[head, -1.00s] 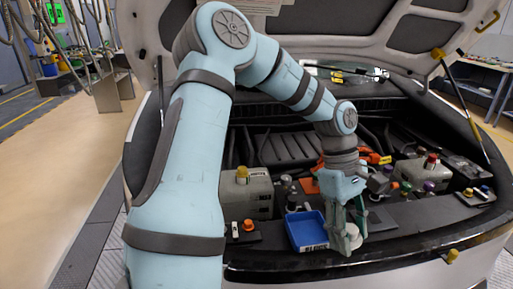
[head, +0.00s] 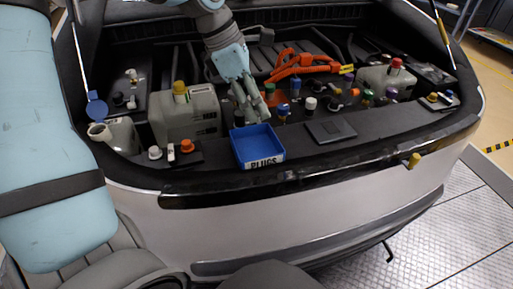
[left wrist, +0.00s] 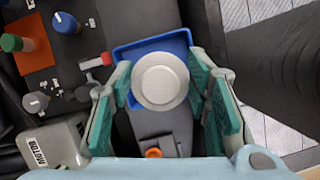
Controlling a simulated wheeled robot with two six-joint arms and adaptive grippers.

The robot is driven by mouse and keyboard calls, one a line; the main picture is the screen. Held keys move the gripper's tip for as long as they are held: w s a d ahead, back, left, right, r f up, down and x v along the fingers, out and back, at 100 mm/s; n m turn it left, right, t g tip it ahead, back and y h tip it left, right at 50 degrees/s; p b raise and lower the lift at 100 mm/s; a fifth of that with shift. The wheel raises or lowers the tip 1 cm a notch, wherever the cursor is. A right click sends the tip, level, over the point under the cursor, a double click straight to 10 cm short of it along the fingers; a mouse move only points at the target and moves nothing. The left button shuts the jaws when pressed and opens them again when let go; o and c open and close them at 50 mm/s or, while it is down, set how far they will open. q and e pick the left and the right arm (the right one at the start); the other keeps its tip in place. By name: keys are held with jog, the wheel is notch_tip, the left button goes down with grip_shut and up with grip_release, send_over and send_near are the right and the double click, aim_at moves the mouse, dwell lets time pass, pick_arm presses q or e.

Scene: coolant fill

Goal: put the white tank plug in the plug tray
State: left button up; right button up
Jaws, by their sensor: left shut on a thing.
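The plug tray is a blue open box labelled PLUGS (head: 257,160) near the front edge of the car bay, and it looks empty in the head view. My left gripper (head: 250,112) is over the tray's back edge, pointing down. In the left wrist view the white round tank plug (left wrist: 160,82) sits between the fingers of my left gripper (left wrist: 165,90), which is shut on it. The blue tray (left wrist: 125,52) shows behind and below the plug in that view. In the head view the plug is hard to make out at the fingertips. My right gripper is not in view.
Left of the tray, a dark pad holds an orange cap (head: 187,146) and a white cap (head: 155,154). A grey tank with a yellow cap (head: 180,90) stands behind it. Several coloured caps and orange cables (head: 300,66) lie right. A flat dark plate (head: 331,130) is beside the tray.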

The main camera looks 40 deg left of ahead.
aim_at(262, 151)
pick_arm(q)
notch_tip(262, 151, down, 11)
jog(key=shift+d+f+b, duration=0.1)
jog(key=shift+b, duration=0.9)
jog(key=shift+w+f, duration=0.1)
jog(key=shift+f, duration=0.1)
jog(key=o, duration=0.9)
jog(key=shift+r, duration=0.6)
jog(key=p+v, duration=0.3)
jog(key=v, duration=0.8)
jog(key=shift+a, duration=0.2)
